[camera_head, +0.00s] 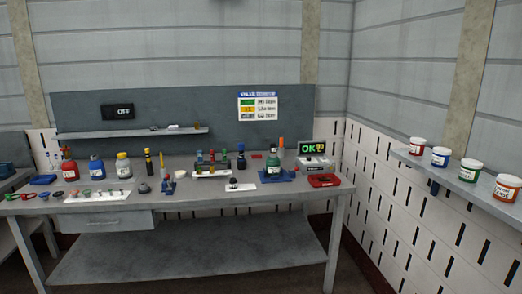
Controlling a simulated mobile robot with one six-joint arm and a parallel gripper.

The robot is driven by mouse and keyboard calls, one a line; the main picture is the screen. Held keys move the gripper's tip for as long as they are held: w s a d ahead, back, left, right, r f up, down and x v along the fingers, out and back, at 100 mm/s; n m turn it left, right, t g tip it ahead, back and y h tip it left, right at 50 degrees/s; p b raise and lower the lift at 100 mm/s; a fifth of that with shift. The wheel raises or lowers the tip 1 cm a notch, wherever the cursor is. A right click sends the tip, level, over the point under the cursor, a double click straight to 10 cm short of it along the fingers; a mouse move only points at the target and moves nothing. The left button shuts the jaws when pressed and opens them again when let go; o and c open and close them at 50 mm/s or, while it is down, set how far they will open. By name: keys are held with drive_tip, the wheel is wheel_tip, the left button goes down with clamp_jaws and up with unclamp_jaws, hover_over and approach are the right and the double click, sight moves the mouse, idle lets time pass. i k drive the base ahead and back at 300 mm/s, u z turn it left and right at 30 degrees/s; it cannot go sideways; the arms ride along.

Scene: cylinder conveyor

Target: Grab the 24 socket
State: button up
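I cannot make out a socket marked 24; the small items are too small to read. On the grey workbench (200,200), a small dark piece (233,184) stands on a white card (241,187) right of the middle. It may be a socket, but I cannot tell. A white rack (212,174) behind it holds several small coloured upright pieces. A white mat (97,196) at the front left bears several small round pieces. My gripper is not in view.
Several paint tubs stand on the right wall shelf (455,184).

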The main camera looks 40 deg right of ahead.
sight(273, 148)
drive_tip(key=u, duration=0.15)
drive_tip(key=i, duration=1)
